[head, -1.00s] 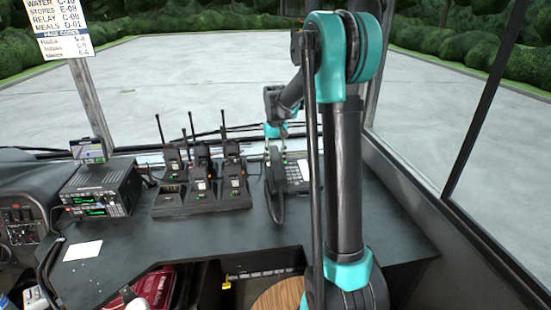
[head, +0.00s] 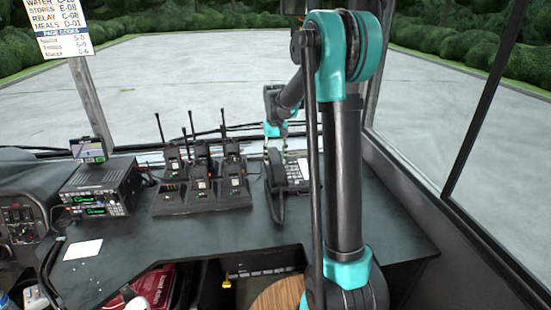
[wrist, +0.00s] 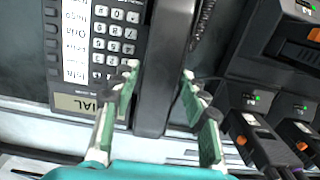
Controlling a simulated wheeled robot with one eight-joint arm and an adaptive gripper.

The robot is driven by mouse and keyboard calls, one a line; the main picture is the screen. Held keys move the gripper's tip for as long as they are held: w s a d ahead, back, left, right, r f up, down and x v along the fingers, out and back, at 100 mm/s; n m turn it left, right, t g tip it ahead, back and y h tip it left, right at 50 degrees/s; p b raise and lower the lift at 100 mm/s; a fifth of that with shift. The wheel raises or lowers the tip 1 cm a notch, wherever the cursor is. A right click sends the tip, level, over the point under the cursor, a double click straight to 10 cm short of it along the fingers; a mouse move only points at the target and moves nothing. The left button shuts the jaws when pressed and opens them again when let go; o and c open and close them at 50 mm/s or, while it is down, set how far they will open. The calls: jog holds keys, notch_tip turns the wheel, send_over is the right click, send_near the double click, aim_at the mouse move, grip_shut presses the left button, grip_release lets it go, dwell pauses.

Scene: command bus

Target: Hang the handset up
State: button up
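The dark handset (head: 275,195) lies lengthwise along the left side of the desk phone (head: 297,172), its near end reaching past the phone's front edge. In the wrist view the handset (wrist: 166,75) runs between my fingers, beside the phone's keypad and label strip (wrist: 100,40). My gripper (wrist: 160,70) is open around it, one finger on each side. A narrow gap shows by the left finger; the right fingertip is very close to the handset. The head view shows my gripper (head: 275,147) small at the handset's far end. Whether the handset is fully seated is unclear.
A charger rack (head: 200,203) with several upright radios stands directly left of the phone. Farther left are a radio unit (head: 102,190) with a small screen and a white paper (head: 83,249). The dark desk (head: 225,235) is clear in front. Windows lie behind and right.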

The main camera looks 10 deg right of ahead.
jog(key=shift+o, duration=1)
jog(key=shift+r, duration=0.1)
